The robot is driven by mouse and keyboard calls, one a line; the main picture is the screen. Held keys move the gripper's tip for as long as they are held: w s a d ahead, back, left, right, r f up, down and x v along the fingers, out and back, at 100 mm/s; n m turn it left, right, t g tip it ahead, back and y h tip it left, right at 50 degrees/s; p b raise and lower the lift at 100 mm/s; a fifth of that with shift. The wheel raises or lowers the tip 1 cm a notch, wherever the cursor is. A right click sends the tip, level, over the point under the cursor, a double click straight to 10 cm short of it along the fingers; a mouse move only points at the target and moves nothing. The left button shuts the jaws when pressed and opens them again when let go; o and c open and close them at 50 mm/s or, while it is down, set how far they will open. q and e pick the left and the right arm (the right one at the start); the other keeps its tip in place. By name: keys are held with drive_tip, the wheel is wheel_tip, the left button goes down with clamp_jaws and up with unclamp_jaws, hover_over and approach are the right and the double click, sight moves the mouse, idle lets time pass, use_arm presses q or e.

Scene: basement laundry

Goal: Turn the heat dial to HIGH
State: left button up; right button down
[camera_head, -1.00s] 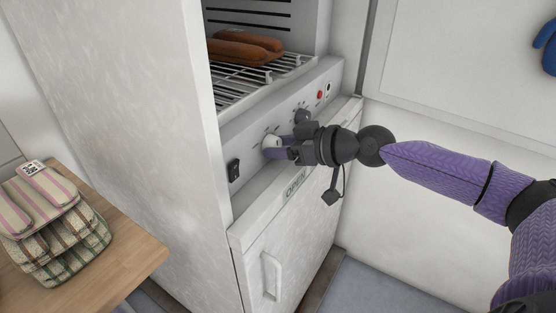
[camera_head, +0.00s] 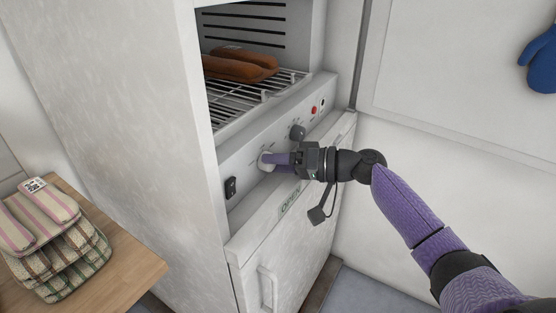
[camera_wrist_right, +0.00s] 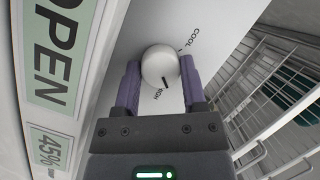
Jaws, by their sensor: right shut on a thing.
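The heat dial (camera_head: 265,163) is a round white knob on the appliance's sloping control panel. In the right wrist view the dial (camera_wrist_right: 160,66) sits between the two purple fingers of my right gripper (camera_wrist_right: 160,78), which is shut on it. A short black pointer mark on the knob faces the lower edge, close to the partly covered HIGH label (camera_wrist_right: 162,93). The COOL label (camera_wrist_right: 192,40) lies to the upper right. In the head view my right gripper (camera_head: 276,161) reaches the dial from the right. My left gripper is not in view.
A dark knob (camera_head: 297,132), a red button (camera_head: 313,110) and a black switch (camera_head: 231,188) share the panel. Brown rolls lie on a wire rack (camera_head: 235,100) above. Folded cloths (camera_head: 50,240) lie on a wooden table at left.

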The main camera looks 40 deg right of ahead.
drive_tip(key=shift+m+y, duration=0.3)
drive_tip(key=shift+m, duration=0.8)
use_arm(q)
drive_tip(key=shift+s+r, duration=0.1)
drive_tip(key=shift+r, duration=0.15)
use_arm(e)
drive_tip(key=shift+f+m, duration=0.1)
drive_tip(key=shift+m, duration=0.2)
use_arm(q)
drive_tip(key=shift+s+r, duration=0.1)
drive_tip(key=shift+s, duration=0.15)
use_arm(e)
drive_tip(key=shift+y, duration=0.3)
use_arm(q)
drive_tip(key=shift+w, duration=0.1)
use_arm(e)
drive_tip(key=c, duration=0.5)
unclamp_jaws()
drive_tip(key=shift+c, duration=0.2)
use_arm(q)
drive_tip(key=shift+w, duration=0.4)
use_arm(e)
drive_tip(key=o, duration=0.4)
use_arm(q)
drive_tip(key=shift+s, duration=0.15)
